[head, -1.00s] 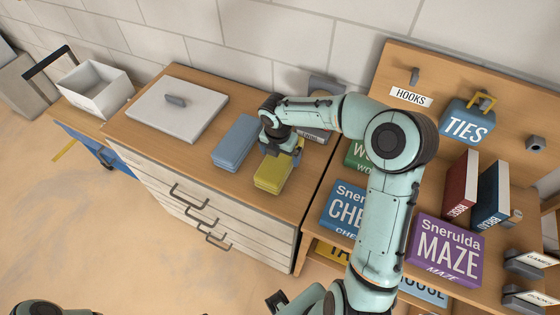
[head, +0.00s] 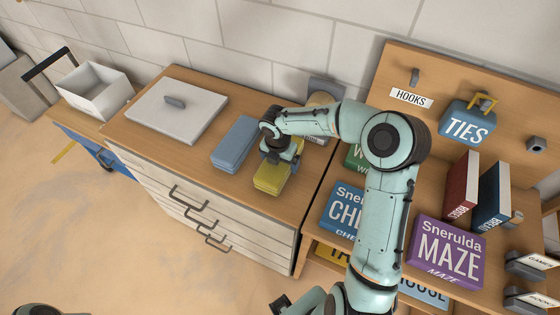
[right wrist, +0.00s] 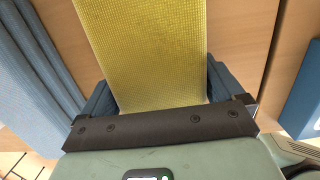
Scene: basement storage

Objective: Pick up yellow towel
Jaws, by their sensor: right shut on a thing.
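The yellow towel (head: 270,177) is folded and lies on the wooden top of the drawer cabinet, beside a folded blue towel (head: 235,144). My right gripper (head: 284,160) is over the yellow towel from above. In the right wrist view the yellow towel (right wrist: 145,45) fills the middle, between the two dark fingers, and my right gripper (right wrist: 158,100) is shut on it. The fingertips are partly hidden in the head view. In the head view the towel appears at cabinet-top level; I cannot tell if it is lifted. My left gripper is not in view.
A grey lid-like board with a handle (head: 181,115) lies left on the cabinet top (head: 150,146). A white open box (head: 94,89) stands further left. A shelf with the CHE box (head: 342,208), purple MAZE box (head: 447,250) and TIES box (head: 467,123) is at right.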

